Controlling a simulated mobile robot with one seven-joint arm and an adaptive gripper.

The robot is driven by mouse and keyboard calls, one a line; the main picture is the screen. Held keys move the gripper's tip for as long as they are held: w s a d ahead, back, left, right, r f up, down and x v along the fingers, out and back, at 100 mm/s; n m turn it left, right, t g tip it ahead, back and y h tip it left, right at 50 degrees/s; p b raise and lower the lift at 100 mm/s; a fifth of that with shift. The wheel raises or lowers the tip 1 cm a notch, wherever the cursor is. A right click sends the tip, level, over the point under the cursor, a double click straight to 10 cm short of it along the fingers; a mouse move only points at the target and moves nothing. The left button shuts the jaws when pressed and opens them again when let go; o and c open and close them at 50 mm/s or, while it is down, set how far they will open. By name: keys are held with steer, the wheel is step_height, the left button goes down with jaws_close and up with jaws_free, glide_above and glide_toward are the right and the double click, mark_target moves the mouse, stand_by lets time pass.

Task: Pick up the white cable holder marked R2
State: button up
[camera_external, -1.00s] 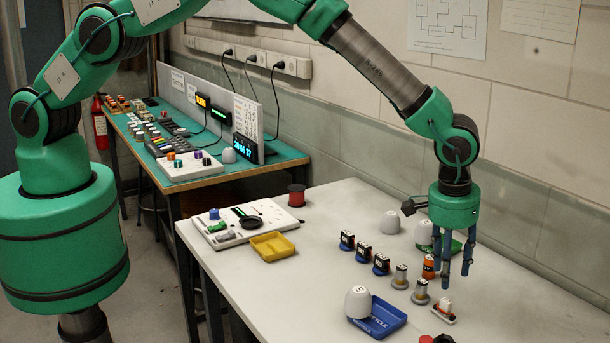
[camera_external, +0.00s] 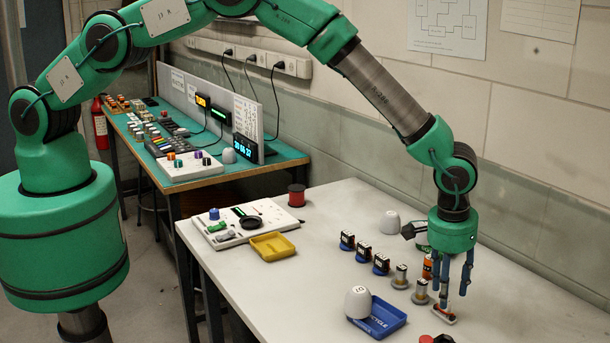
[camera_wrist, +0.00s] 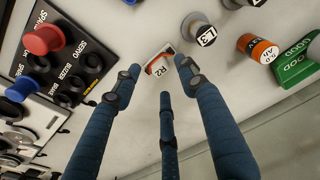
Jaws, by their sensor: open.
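The white cable holder marked R2 (camera_wrist: 159,70) sits on the pale table, with an orange-red part on it. In the external view the holder (camera_external: 443,317) is near the table's right side, partly hidden by my fingers. My gripper (camera_external: 453,297) is open and points down just above it.
A grey cylinder marked L3 (camera_wrist: 202,32) and an orange cylinder (camera_wrist: 258,47) stand near the holder. A dark panel with red and blue knobs (camera_wrist: 85,62) is at left. A blue tray (camera_external: 385,318) lies left of my gripper.

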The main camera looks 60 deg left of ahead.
steer(key=shift+w+f+p, duration=0.15)
steer(key=shift+f, duration=1)
steer(key=shift+w+f+p, duration=0.1)
steer(key=shift+f+p, duration=0.05)
steer(key=shift+f, duration=1)
jaws_close()
